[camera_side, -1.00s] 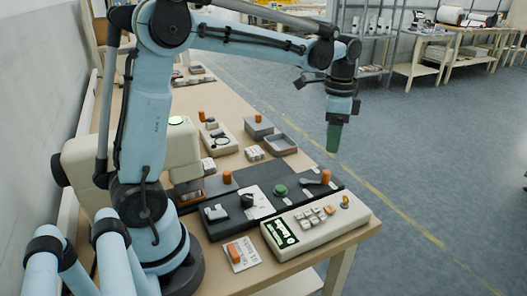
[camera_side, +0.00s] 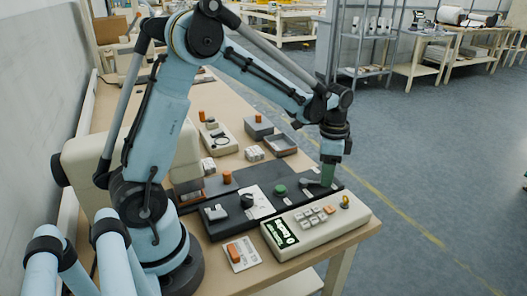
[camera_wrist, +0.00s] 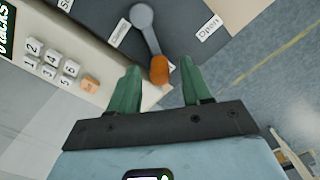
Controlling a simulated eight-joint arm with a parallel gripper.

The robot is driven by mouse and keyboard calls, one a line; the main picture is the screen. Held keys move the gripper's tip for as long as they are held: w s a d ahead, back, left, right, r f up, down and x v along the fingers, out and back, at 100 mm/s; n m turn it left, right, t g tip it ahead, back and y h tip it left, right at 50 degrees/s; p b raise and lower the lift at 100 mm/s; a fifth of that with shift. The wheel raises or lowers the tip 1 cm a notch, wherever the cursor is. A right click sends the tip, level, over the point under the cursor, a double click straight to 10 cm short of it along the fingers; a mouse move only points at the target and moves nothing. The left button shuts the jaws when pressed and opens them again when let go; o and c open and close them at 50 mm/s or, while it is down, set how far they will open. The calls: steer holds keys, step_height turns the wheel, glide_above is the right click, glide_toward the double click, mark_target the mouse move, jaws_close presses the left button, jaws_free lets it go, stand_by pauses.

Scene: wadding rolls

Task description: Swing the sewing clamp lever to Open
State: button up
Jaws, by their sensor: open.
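The sewing clamp lever (camera_wrist: 147,33) is a grey arm on a round pivot with an orange knob (camera_wrist: 159,70) at its end. In the wrist view it points down the picture, towards my gripper. The Open label (camera_wrist: 208,27) lies to the right of the lever, upside down; the knob is away from it. My gripper (camera_wrist: 160,66) is open, its green fingers on either side of the knob with gaps showing. In the side view my gripper (camera_side: 327,176) is low over the dark panel's right end; the grey lever (camera_side: 309,182) shows beside it and the knob is hidden.
The dark panel (camera_side: 226,226) also carries a green button (camera_side: 280,190) and a black knob (camera_side: 247,200). A beige keypad console (camera_side: 345,222) with a lit screen lies in front of it. A grey tray (camera_side: 281,145) is behind. The table edge is close on the right.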

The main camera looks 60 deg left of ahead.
jaws_close()
steer(key=n, duration=0.1)
steer(key=a+n, duration=0.1)
steer(key=n, duration=0.1)
steer(key=shift+w+a, duration=0.25)
steer(key=shift+w, duration=0.05)
steer(key=a+n, duration=0.1)
steer(key=n, duration=0.2)
steer(key=shift+a, duration=0.2)
steer(key=n, duration=0.1)
steer(key=a+n, duration=0.1)
steer(key=n, duration=0.1)
steer(key=shift+a, duration=0.3)
steer(key=shift+s+a+n, duration=0.15)
steer(key=shift+a+n, duration=0.15)
steer(key=shift+n, duration=0.45)
steer(key=shift+s+a+n, duration=0.15)
steer(key=shift+a+n, duration=0.1)
steer(key=shift+n, duration=0.5)
jaws_free()
